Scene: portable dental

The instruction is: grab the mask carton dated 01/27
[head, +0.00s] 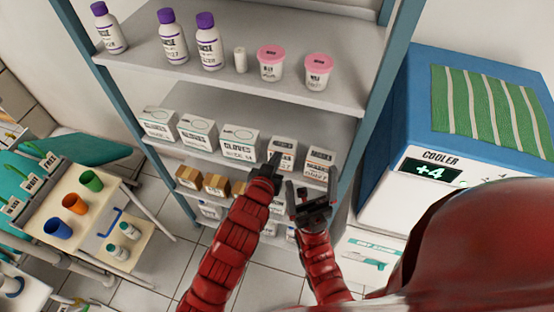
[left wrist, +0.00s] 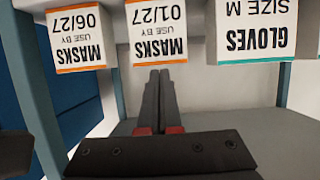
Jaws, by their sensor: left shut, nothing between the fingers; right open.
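The mask carton marked 01/27 (head: 284,148) is a white box on the middle shelf, between a gloves box and the other mask carton. In the left wrist view its label is upside down and has an orange edge, and the carton (left wrist: 157,32) is at the top centre. The mask carton marked 06/27 (head: 320,160) stands beside it, and shows at upper left in the left wrist view (left wrist: 79,38). My left gripper (head: 274,160) is shut and empty, its tips close to the 01/27 carton; contact is unclear. My right gripper (head: 311,190) is open and empty, lower, in front of the shelf.
Gloves boxes (head: 240,144) stand left of the mask cartons. Purple-capped bottles (head: 172,38) and pink-lidded tubs (head: 270,63) stand on the shelf above. Small brown boxes (head: 216,184) are on the shelf below. A blue shelf post (head: 385,80) and a cooler (head: 415,120) are at right.

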